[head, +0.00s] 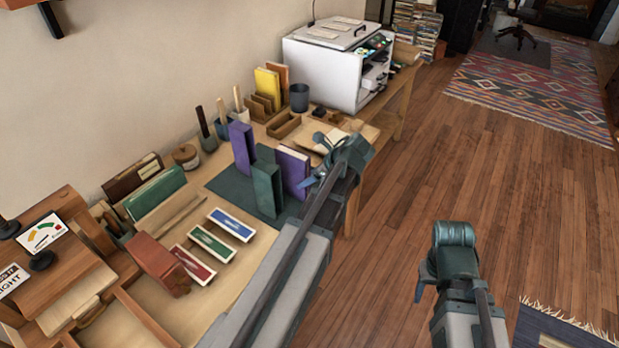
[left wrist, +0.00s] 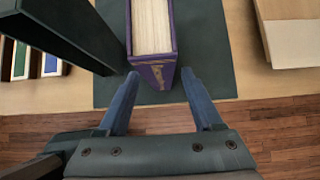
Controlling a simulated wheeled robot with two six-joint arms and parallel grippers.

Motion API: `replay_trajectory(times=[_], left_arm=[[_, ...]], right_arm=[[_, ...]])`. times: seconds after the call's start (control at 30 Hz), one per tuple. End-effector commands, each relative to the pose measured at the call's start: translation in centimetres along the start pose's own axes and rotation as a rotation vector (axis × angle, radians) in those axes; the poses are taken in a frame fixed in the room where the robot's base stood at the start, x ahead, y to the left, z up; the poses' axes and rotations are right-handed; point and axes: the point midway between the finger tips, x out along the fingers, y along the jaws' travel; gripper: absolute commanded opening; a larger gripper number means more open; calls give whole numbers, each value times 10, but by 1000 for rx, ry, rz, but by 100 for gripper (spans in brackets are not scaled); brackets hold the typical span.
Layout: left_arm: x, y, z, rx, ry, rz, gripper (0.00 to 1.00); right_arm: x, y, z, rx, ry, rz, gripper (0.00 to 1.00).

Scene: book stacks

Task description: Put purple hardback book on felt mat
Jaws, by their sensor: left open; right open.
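A purple hardback book (head: 292,170) stands upright on the dark green felt mat (head: 232,187), beside a dark green upright block (head: 267,190). In the left wrist view the book (left wrist: 152,70) shows its pale page edges, and the mat (left wrist: 218,60) lies under it. My left gripper (head: 316,184) is at the book's near end. Its open fingers (left wrist: 160,88) are on either side of that end, with gaps visible. Another purple upright piece (head: 242,147) stands at the mat's back. My right gripper (head: 421,285) is open and empty over the floor, away from the table.
The dark green block (left wrist: 60,30) is close to my left finger. Red, green and blue labelled boxes (head: 211,245) lie left of the mat. A wooden tray (head: 284,126), a dark cup (head: 299,97) and a white machine (head: 335,65) stand farther back.

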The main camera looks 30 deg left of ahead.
Motion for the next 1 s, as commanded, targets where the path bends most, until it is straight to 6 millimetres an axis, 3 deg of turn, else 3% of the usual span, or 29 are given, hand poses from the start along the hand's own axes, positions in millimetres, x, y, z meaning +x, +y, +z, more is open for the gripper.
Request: replay_trajectory(times=[0.6,0.8,1.0], left_arm=[[-104,0,4,1,0,0,67],[-118,0,2,0,0,-1,67],[-121,0,0,-1,0,0,67]], right_arm=[[-82,8,5,0,0,0,54],[-92,9,5,0,0,0,54],[-93,9,6,0,0,0,54]])
